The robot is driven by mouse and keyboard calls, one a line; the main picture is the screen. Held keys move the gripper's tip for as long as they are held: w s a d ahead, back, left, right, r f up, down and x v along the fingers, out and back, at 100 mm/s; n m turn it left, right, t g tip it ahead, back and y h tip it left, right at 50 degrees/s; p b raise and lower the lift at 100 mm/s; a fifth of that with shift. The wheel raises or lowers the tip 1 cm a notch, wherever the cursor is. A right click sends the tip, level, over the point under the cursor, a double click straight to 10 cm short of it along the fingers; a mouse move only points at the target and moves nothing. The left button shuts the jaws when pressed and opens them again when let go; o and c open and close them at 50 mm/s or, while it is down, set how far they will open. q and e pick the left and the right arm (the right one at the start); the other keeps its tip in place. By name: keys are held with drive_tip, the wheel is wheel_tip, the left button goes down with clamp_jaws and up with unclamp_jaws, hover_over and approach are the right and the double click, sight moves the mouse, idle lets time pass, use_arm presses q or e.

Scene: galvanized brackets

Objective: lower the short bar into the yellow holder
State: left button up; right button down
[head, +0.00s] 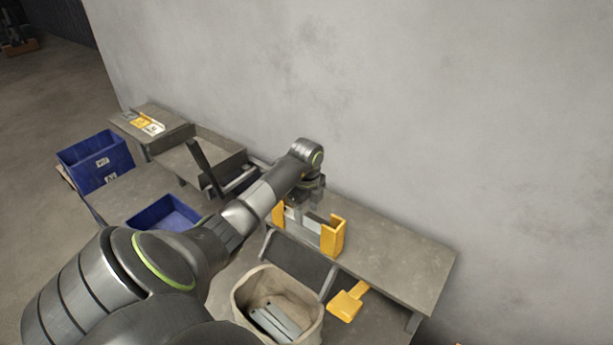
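The yellow holder (333,238) stands on the raised grey shelf near the wall, with an upright yellow end on each side. A pale grey flat piece, which looks like the short bar (303,221), spans between the two ends. My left gripper (308,208) points down over the holder, its fingers at the pale piece. The fingers are small and partly merged with the grey behind, so I cannot tell whether they grip it. How deep the piece sits in the holder is also unclear. My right gripper is out of view.
A beige bin (243,297) with grey metal pieces stands in front of the shelf, beside a yellow paddle-shaped thing (346,303). Blue bins (97,160) and a grey tray with a dark upright bar (204,167) are at the left. The shelf's right part (400,258) is clear.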

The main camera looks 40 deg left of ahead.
use_arm(q)
wheel_tip(320, 180, up, 17)
drive_tip(key=p, duration=0.7)
drive_tip(key=shift+r, duration=0.2)
idle(0.6)
